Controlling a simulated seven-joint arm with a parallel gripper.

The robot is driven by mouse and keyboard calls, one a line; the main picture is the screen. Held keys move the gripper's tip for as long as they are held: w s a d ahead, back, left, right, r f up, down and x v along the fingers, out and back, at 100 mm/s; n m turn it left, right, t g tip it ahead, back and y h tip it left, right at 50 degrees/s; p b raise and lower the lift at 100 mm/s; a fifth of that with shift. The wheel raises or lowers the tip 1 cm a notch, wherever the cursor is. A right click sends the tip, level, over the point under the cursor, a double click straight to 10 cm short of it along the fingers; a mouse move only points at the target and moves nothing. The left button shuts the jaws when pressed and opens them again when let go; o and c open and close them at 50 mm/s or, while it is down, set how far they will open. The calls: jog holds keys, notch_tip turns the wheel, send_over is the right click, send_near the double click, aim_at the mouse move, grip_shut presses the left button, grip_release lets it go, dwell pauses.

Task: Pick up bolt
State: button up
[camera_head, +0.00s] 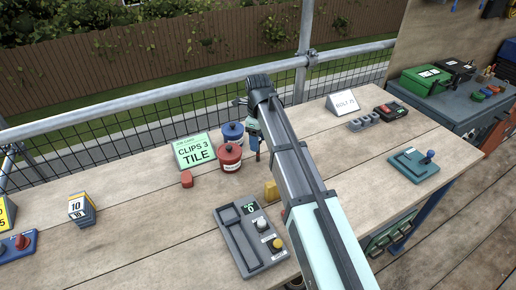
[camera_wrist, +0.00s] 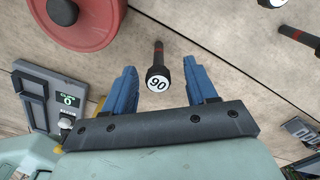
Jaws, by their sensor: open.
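In the wrist view a dark bolt (camera_wrist: 157,72) with a black head and a white label, reading 90 or 06, stands between the two blue fingers of my gripper (camera_wrist: 160,64). The fingers are apart, with a gap on each side of the bolt. A second bolt (camera_wrist: 299,38), dark with a red band, shows at the right edge. A white-labelled end of another piece (camera_wrist: 271,3) is cut off at the top.
A grey scale-like device (camera_head: 250,240) and a yellow block (camera_head: 271,191) lie nearer. A white BOLT sign (camera_head: 343,103) stands right.

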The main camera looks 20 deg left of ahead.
send_over(258, 161)
jog(key=shift+w+a+f, duration=0.1)
jog(key=shift+w+f, duration=0.1)
jog(key=shift+f, duration=0.9)
jog(key=shift+w+f, duration=0.15)
jog(key=shift+f, duration=0.9)
grip_shut()
